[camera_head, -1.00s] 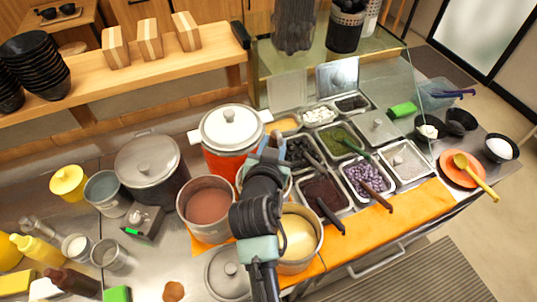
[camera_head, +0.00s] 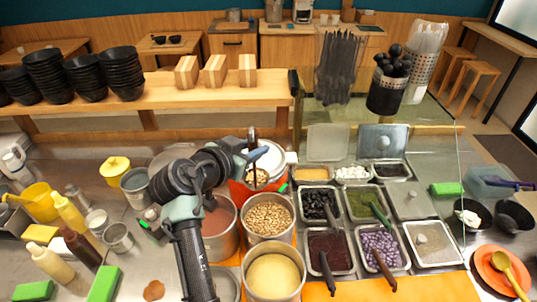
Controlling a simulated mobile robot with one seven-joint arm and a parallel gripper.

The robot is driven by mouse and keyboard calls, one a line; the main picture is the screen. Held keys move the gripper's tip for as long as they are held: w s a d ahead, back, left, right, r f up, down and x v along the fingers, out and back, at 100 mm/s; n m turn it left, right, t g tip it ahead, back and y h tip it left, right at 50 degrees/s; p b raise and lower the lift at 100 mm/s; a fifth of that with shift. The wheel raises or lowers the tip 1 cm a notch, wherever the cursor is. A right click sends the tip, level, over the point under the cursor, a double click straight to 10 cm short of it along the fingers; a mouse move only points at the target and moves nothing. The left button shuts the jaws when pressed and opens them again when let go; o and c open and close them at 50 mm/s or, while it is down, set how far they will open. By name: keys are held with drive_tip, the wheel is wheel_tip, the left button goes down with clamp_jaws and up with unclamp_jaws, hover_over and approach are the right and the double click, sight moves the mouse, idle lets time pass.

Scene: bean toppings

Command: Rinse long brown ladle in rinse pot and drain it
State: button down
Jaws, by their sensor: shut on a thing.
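My gripper (camera_head: 248,155) is shut on a thin dark handle (camera_head: 252,135), which stands roughly upright over the white-lidded orange pot (camera_head: 276,160). A rounded, brown-speckled end (camera_head: 257,178) shows below it; I take this for the ladle's bowl, though its contents are unclear. Open pots stand in front: one with reddish-brown liquid (camera_head: 217,216), one full of pale beans (camera_head: 268,214) and one with cloudy yellowish liquid (camera_head: 273,276). I cannot tell for certain which is the rinse pot. My arm partly covers the reddish-brown pot.
Topping trays with dark-handled spoons (camera_head: 380,245) fill the right side. A glass guard (camera_head: 459,185) stands beyond them. Squeeze bottles (camera_head: 82,247) and small cups (camera_head: 118,236) stand at left. A wooden shelf with black bowls (camera_head: 88,80) runs behind.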

drive_tip(key=shift+f, duration=0.55)
drive_tip(key=shift+s+d+f+y, duration=0.15)
drive_tip(key=shift+d+f+y, duration=0.15)
drive_tip(key=shift+f, duration=0.2)
drive_tip(key=s+d+f+m+t+y+b, duration=0.3)
drive_tip(key=s+d+f+m+t+b, duration=0.2)
drive_tip(key=s+d+f+m+b, duration=0.45)
drive_tip(key=d+f+m+t+h+b, duration=0.1)
drive_tip(key=f+m+b, duration=0.4)
drive_tip(key=f+b, duration=0.5)
drive_tip(key=d+t+b, duration=0.1)
drive_tip(key=d+b, duration=0.1)
drive_tip(key=b, duration=0.5)
drive_tip(key=shift+w+d+f+b, duration=0.15)
drive_tip(key=shift+f+b, duration=0.15)
drive_tip(key=shift+f, duration=0.05)
drive_tip(key=shift+m, duration=0.25)
drive_tip(key=shift+r, duration=0.1)
idle(0.8)
